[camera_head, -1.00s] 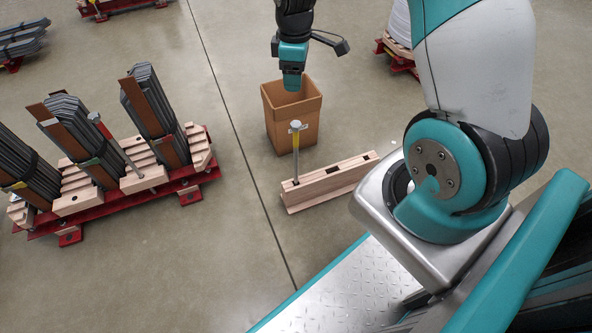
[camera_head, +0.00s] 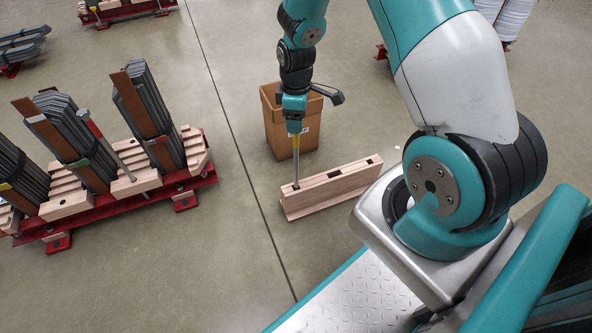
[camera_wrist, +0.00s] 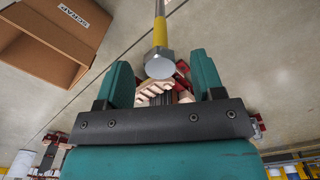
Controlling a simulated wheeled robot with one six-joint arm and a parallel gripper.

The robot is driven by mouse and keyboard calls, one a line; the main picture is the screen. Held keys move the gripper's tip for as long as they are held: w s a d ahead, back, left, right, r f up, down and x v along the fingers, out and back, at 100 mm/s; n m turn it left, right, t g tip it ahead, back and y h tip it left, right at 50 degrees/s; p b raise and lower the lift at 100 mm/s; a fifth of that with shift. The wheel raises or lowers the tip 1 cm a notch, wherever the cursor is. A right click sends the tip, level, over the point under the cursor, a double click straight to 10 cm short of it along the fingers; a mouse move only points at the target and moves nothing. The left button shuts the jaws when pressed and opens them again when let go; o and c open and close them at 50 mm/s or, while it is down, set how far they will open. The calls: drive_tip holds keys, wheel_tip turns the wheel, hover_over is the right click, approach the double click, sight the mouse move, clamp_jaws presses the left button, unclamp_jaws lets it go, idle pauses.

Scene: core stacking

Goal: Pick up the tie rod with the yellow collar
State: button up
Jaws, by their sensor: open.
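The tie rod with the yellow collar (camera_head: 296,146) stands upright in a hole near the left end of a wooden block (camera_head: 335,189). In the wrist view, its round grey head (camera_wrist: 159,66) and yellow collar (camera_wrist: 160,32) show between the two teal fingers. My gripper (camera_head: 295,113) is at the rod's top and hides its head in the head view. In the wrist view, my gripper (camera_wrist: 161,75) is open, with a gap visible on each side of the head.
A cardboard box (camera_head: 309,127) stands just behind the rod. A red rack (camera_head: 130,205) at left holds dark sheet stacks and another rod with a red collar (camera_head: 94,128). The floor between rack and block is clear.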

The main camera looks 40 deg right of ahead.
sight(296, 138)
wheel_tip(296, 138, down, 3)
drive_tip(key=shift+r+b, duration=0.15)
drive_tip(key=shift+b, duration=0.15)
drive_tip(key=shift+r, duration=0.1)
clamp_jaws()
drive_tip(key=shift+r, duration=0.1)
